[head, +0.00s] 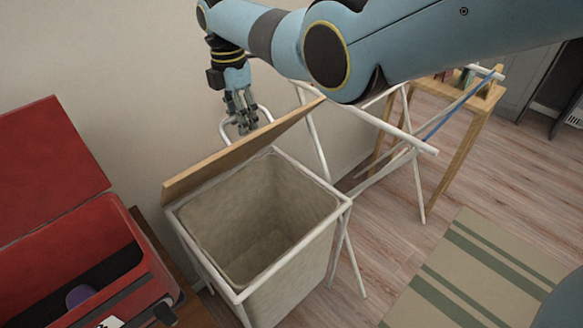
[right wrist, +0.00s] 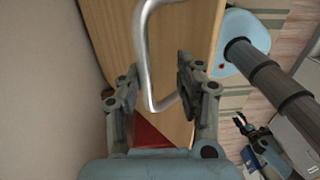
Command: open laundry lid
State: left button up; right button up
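The laundry hamper (head: 285,292) has a white frame and a beige fabric liner, and its top is uncovered. Its wooden lid (head: 238,152) is raised, tilted up along the hamper's back-left side. A pale metal loop handle (head: 227,124) is on the lid's far face. My right gripper (head: 241,126) is behind the lid at this handle. In the right wrist view its fingers (right wrist: 156,90) stand apart on either side of the handle, without clear contact. My left gripper (right wrist: 247,127) shows small at the right of that view; its finger opening is unclear.
An open red case (head: 75,270) stands left of the hamper. A white drying rack (head: 310,140) is close behind it on the right, with a wooden table (head: 462,140) beyond. A striped rug (head: 480,265) lies on open floor at right. The wall is close behind the lid.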

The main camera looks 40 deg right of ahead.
aim_at(254, 133)
jog(key=s+f+p, duration=0.1)
jog(key=s, duration=0.1)
jog(key=s+f+p, duration=0.1)
jog(key=s+f, duration=0.1)
jog(key=shift+s+d+f, duration=0.2)
jog(key=shift+s, duration=0.1)
jog(key=s+f+b, duration=0.2)
jog(key=s+f, duration=0.5)
jog(key=f, duration=0.2)
jog(key=shift+s+d, duration=0.3)
jog(key=shift+r, duration=0.1)
